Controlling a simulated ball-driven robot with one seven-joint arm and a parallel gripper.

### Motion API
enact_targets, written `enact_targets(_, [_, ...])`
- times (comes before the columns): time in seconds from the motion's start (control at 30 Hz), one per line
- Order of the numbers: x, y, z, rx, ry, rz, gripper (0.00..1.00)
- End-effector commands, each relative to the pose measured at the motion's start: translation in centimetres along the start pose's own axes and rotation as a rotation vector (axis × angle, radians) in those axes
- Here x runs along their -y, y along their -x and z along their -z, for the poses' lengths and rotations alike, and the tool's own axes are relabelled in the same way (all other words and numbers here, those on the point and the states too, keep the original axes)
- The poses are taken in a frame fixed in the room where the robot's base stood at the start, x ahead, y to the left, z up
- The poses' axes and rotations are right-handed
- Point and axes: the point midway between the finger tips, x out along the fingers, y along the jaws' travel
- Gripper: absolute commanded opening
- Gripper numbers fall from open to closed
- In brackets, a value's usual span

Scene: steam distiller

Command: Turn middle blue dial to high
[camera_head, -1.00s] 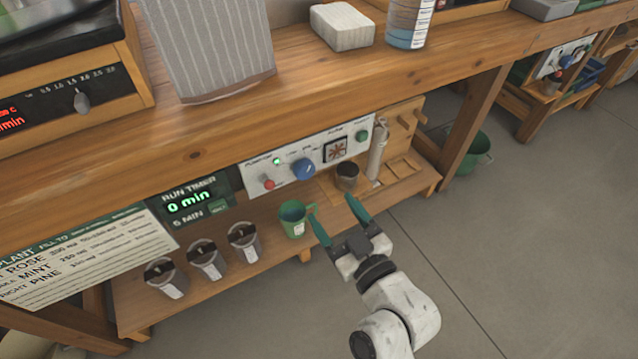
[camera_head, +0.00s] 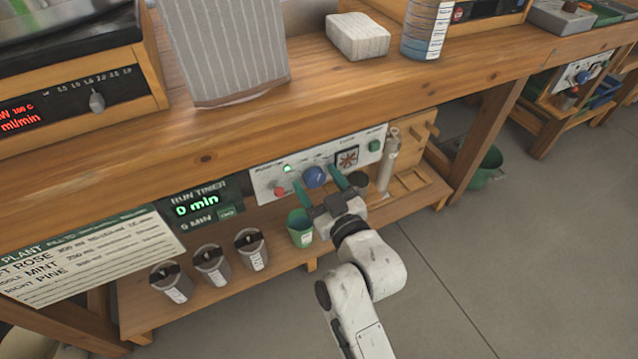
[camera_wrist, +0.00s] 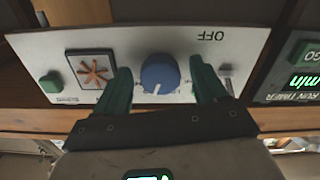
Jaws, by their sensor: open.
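The blue dial (camera_head: 314,177) is in the middle of a white control panel (camera_head: 265,186) under the bench top. In the wrist view the blue dial (camera_wrist: 160,74) has a white pointer line, and the picture is upside down, with "OFF" at its upper right. The dial's setting labels are too small or covered to read. My gripper (camera_head: 317,186) is open, its green fingers pointing at the panel. In the wrist view the gripper (camera_wrist: 160,90) has one finger on each side of the dial. I cannot tell whether they touch it.
A green cup (camera_head: 300,228) stands on the shelf close below my gripper. Several grey canisters (camera_head: 212,265) stand left of it. A run timer (camera_head: 197,203) reads 0 min. The bench top overhangs the panel.

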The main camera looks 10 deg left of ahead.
Motion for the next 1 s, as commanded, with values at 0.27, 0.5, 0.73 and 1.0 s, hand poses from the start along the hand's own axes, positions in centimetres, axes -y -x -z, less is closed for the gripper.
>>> enact_targets(0.27, [0.00,0.04,-0.01,0.000,0.000,0.000,0.56])
enact_targets(0.5, [0.01,0.04,-0.01,0.000,0.000,0.000,0.33])
enact_targets(0.73, [0.02,0.05,-0.01,0.000,0.000,0.000,0.16])
enact_targets(1.0, [0.01,0.06,0.15,0.000,-0.053,0.000,0.16])
